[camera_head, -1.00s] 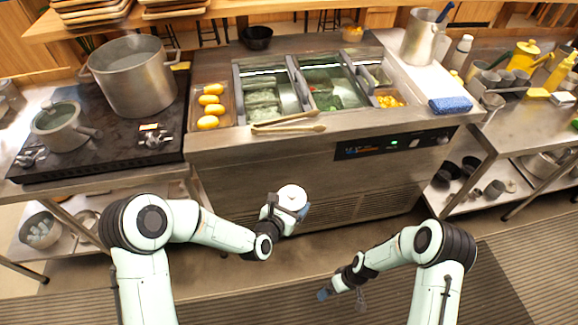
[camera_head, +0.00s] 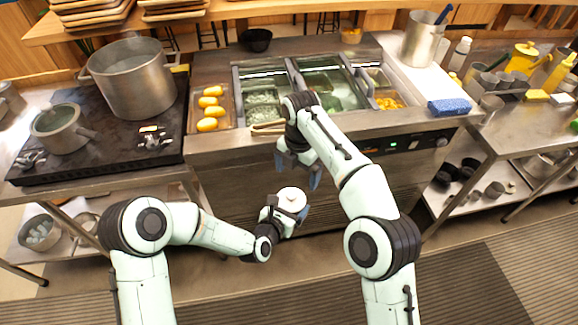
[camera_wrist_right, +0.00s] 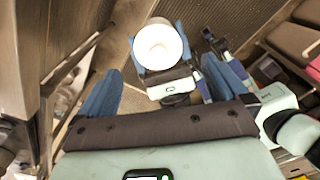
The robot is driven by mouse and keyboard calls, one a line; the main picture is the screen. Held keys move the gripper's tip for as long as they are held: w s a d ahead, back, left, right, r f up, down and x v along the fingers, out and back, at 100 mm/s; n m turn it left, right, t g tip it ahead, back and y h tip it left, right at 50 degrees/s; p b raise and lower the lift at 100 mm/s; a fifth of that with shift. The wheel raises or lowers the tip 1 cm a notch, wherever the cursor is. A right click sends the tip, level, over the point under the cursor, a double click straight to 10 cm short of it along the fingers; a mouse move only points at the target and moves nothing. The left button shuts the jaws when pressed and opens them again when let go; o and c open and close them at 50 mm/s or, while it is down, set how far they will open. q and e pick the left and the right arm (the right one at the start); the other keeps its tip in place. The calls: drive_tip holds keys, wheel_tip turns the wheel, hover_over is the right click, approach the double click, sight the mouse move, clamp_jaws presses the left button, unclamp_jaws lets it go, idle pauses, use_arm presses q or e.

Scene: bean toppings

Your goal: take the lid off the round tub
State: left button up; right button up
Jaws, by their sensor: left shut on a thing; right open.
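The round tub (camera_head: 291,201) is white and roughly upright, held in front of the counter; in the right wrist view it shows from above (camera_wrist_right: 158,47). Its pale round top faces up; I cannot clearly tell the lid from the body. My left gripper (camera_head: 286,213) is shut on the tub, with blue fingers at its sides. My right gripper (camera_head: 298,172) is open and empty, pointing down just above the tub, not touching it as far as I can see. In the right wrist view the tub lies ahead, between its blue fingers (camera_wrist_right: 165,78).
The counter (camera_head: 225,152) with sunken topping bins (camera_head: 340,95) lies just behind both grippers. Tongs (camera_head: 267,128) lie on its front edge, partly hidden by my right arm. A stove with a large pot (camera_head: 133,75) stands left. The floor in front is clear.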

sight(288, 194)
drive_tip(key=f, duration=0.3)
drive_tip(key=a+f+n, duration=0.1)
drive_tip(key=f, duration=0.2)
drive_tip(key=s+a+f+n, duration=0.1)
drive_tip(key=f, duration=0.1)
drive_tip(key=shift+s+f, duration=0.1)
drive_tip(key=shift+f, duration=0.3)
drive_tip(key=shift+a, duration=0.1)
clamp_jaws()
idle(0.5)
drive_tip(key=shift+a+r, duration=0.15)
drive_tip(key=shift+r, duration=0.1)
drive_tip(key=shift+r+t, duration=0.1)
drive_tip(key=shift+t, duration=0.2)
